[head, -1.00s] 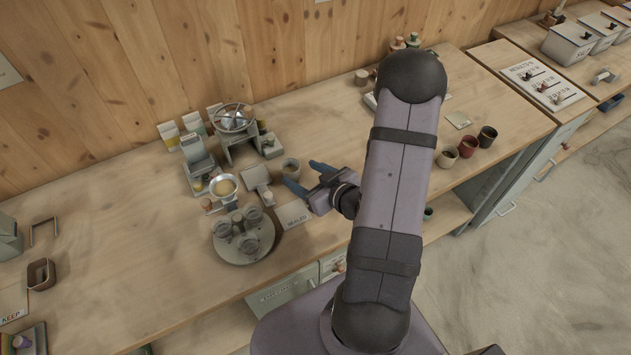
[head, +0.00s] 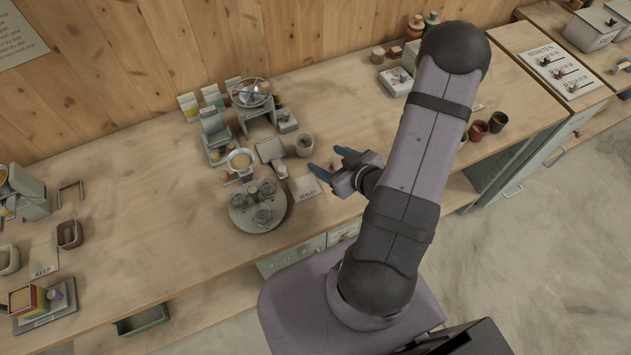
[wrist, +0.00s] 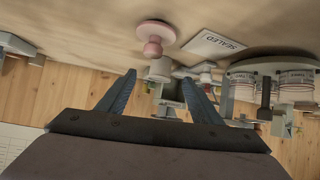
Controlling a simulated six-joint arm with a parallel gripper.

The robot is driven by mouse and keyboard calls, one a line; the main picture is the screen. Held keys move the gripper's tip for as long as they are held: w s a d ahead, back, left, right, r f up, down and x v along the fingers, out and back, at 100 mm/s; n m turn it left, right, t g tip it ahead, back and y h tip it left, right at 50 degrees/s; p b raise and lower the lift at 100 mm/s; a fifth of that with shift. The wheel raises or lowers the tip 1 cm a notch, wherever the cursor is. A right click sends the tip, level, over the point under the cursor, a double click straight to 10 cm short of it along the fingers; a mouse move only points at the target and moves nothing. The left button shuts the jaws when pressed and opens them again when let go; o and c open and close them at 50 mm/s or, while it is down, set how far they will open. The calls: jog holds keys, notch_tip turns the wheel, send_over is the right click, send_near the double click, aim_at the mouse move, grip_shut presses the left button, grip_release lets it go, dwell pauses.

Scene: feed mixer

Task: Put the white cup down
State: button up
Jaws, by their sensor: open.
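The white cup (head: 304,146), greyish in this light, stands upright on the wooden bench in the head view, with its dark inside showing. My gripper (head: 325,159) is just to the right of the cup and nearer the front, with its two blue fingers apart and pointing left. A small gap shows between the fingertips and the cup. In the wrist view my gripper (wrist: 159,78) is open, with nothing held between the fingers.
The SEALED card (head: 305,187) lies just in front of the cup. A grey scoop-like piece (head: 271,151) is left of it, and a round carousel with jars (head: 257,206) is front left. Red (head: 478,131) and dark (head: 498,121) cups stand right. The bench's left middle is clear.

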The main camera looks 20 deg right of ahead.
jog(key=shift+w+d+f+g+h, duration=0.1)
jog(key=shift+d+f+g+h, duration=0.15)
jog(key=shift+g, duration=0.3)
jog(key=shift+w+d+f+g+h, duration=0.15)
jog(key=shift+g+h, duration=0.2)
jog(key=shift+g, duration=0.2)
jog(key=shift+s+d+r+g+h, duration=0.2)
jog(key=shift+r+g+h, duration=0.15)
jog(key=shift+g, duration=0.35)
jog(key=s+a+r+m+g, duration=0.2)
jog(key=s+a+r+g, duration=0.5)
jog(key=s+a+r, duration=0.3)
jog(key=s+a, duration=0.2)
jog(key=shift+s+r+m+g, duration=0.3)
jog(key=shift+m, duration=0.1)
